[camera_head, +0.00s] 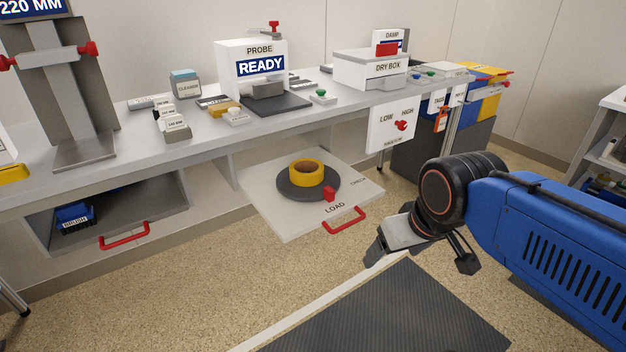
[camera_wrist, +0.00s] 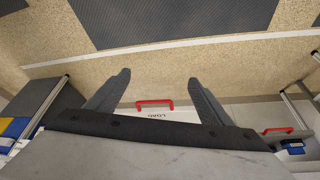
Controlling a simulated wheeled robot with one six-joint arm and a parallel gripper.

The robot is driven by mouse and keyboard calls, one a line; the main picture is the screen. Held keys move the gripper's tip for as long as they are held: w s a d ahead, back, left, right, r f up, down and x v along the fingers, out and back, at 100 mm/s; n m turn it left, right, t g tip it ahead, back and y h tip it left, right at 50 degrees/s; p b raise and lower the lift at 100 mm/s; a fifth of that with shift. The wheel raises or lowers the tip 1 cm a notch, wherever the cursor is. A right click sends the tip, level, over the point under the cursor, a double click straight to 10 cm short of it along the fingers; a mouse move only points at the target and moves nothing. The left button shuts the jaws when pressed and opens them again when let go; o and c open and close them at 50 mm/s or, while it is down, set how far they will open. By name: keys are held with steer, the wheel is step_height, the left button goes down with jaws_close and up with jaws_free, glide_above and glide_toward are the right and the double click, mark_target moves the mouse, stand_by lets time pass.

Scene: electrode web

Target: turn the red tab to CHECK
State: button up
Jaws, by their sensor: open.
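The red tab (camera_head: 329,194) stands at the front edge of a dark round turntable (camera_head: 292,192) on a pulled-out white tray (camera_head: 262,207). The tab is by the word LOAD; the other label, partly legible as CHECK, is at the tray's right side. A yellow ring (camera_head: 307,173) sits on the turntable. My gripper (camera_head: 420,262) is open and empty, in front of and to the right of the tray, apart from the tab. In the wrist view its two fingers (camera_wrist: 155,95) spread on either side of the tray's red handle (camera_wrist: 154,103); the tab is not visible there.
A second drawer with a red handle (camera_head: 124,236) and a blue BRUSH box (camera_head: 75,217) is at left. The bench (camera_head: 215,125) overhangs the tray's rear. A LOW/HIGH panel (camera_head: 392,126) hangs right of the tray. Open floor lies before the tray.

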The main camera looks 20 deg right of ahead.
steer(key=shift+w+a+r, duration=0.1)
steer(key=shift+w+r, duration=0.95)
steer(key=shift+w, duration=0.1)
steer(key=c, duration=0.8)
step_height(320, 180, up, 11)
steer(key=n+g, duration=0.4)
steer(key=g, duration=0.1)
glide_above(330, 189)
step_height(330, 189, down, 17)
steer(key=shift+f, duration=0.1)
jaws_close()
